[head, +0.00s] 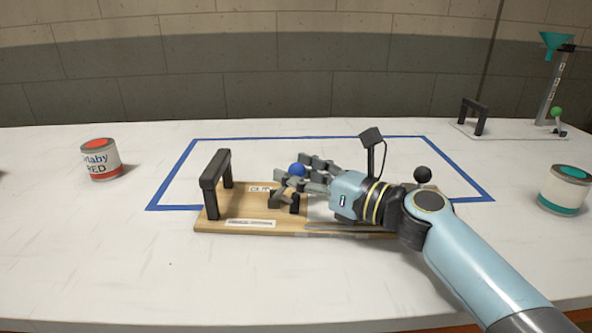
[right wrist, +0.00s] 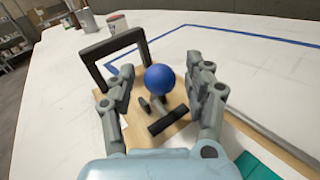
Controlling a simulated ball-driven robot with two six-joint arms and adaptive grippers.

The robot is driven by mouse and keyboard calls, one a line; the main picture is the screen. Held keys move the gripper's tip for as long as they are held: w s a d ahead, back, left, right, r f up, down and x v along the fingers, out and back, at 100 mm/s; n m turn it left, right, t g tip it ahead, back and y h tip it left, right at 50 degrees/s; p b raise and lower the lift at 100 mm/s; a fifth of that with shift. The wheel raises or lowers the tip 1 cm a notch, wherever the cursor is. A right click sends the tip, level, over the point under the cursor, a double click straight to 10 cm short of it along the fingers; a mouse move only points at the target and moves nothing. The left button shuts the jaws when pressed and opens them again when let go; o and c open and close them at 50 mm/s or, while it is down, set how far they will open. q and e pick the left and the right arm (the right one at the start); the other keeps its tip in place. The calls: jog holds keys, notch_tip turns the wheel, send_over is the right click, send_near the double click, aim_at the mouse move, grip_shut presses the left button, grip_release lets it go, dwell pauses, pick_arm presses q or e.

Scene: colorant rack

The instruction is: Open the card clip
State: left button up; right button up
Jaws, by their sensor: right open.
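A wooden board (head: 210,226) with a black arch handle (head: 217,180) at its left end lies on the table. On the board is a small dark clip mechanism topped by a blue ball knob (head: 297,170). In the right wrist view the blue knob (right wrist: 159,78) stands above a short black bar (right wrist: 168,121). My right gripper (head: 312,172) is open, its fingers on either side of the knob. In the right wrist view a gap shows between the knob and each finger. The gripper hides the board's middle in the head view. My left gripper is not in view.
A blue tape rectangle (head: 300,138) marks the table around the board. A red-labelled can (head: 101,160) stands at left, a green-labelled can (head: 564,190) at right. A stand with a green funnel (head: 556,42) is at back right.

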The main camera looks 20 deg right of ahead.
jog(key=shift+w+a, duration=0.15)
jog(key=shift+w, duration=0.05)
jog(key=shift+c, duration=0.2)
jog(key=c, duration=0.5)
grip_shut()
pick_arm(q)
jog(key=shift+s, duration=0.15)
